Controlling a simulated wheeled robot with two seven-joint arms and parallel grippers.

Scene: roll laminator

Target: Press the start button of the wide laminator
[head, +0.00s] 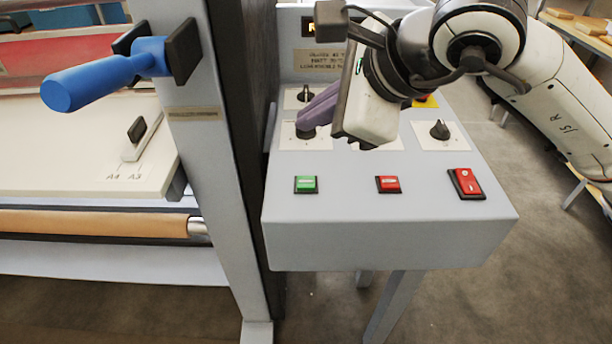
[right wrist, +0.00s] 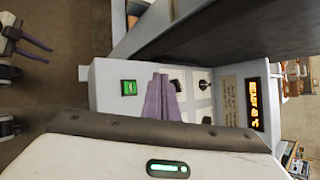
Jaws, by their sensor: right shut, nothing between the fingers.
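The green button (head: 306,184), likely the start button, is at the front left of the laminator's grey control panel (head: 400,238). It also shows in the right wrist view (right wrist: 129,87); its label is too small to read. My right gripper (head: 307,122) is shut and empty, its purple fingers together. In the head view its fingertips appear behind the green button, in front of a black knob, apart from the button. The fingers also show in the right wrist view (right wrist: 160,82). My left gripper (right wrist: 36,44) shows only there, small, at the left edge, its fingers apart.
A red button (head: 388,184) and a red rocker switch (head: 466,184) share the panel's front row. Black knobs stand behind, including one at right (head: 439,130). A lit display (right wrist: 257,103) reads ready. The laminator's upright and blue-handled crank (head: 105,75) stand left.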

